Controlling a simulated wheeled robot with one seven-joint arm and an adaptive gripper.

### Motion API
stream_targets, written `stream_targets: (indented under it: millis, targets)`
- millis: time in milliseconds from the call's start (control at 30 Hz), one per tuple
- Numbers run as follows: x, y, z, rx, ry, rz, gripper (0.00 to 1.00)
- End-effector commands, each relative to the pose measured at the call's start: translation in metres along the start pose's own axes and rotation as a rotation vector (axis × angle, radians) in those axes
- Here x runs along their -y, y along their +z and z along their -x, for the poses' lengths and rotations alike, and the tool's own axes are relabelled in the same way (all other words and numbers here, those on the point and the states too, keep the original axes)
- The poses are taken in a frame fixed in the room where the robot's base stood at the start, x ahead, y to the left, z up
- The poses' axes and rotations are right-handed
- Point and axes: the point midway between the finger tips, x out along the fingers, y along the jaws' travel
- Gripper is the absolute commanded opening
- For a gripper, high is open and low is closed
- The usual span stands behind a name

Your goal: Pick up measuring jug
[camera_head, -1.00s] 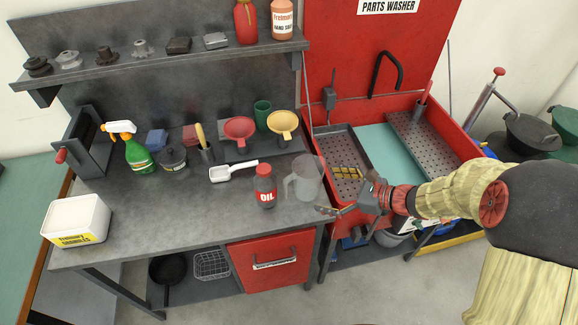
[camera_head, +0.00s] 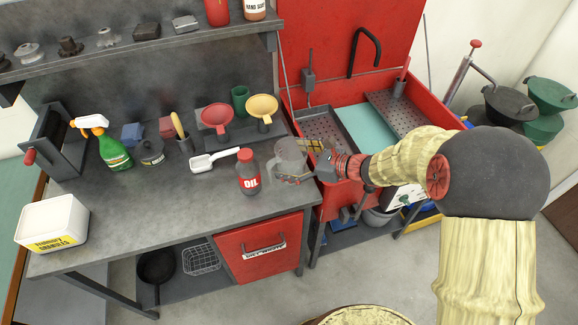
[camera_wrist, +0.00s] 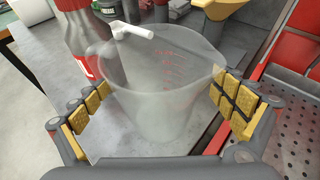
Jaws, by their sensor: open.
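The measuring jug (camera_head: 290,157) is clear, with red markings, and stands upright on the right end of the grey workbench (camera_head: 140,205). In the wrist view the jug (camera_wrist: 160,95) fills the middle, between the two fingers. My gripper (camera_head: 298,162) is at the jug from the right, its fingers on either side. In the wrist view my gripper (camera_wrist: 165,108) is open, with yellow pads; the right pads are close to the jug wall, and contact cannot be told. The jug's far side is partly seen through its wall.
A red-capped oil bottle (camera_head: 248,174) stands just left of the jug. A white scoop (camera_head: 212,160) lies behind it, and red (camera_head: 217,118) and yellow (camera_head: 262,108) funnels stand farther back. The red parts washer (camera_head: 340,195) adjoins the bench on the right.

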Motion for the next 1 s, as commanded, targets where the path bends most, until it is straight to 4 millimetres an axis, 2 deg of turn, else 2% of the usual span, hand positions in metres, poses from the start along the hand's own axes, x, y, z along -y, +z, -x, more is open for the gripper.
stream_targets:
  millis: [200, 1000]
  targets:
    - [0.0002, 0.0005, -0.0001, 0.000, 0.000, 0.000, 0.96]
    - [0.0002, 0.0003, 0.0001, 0.000, 0.000, 0.000, 0.51]
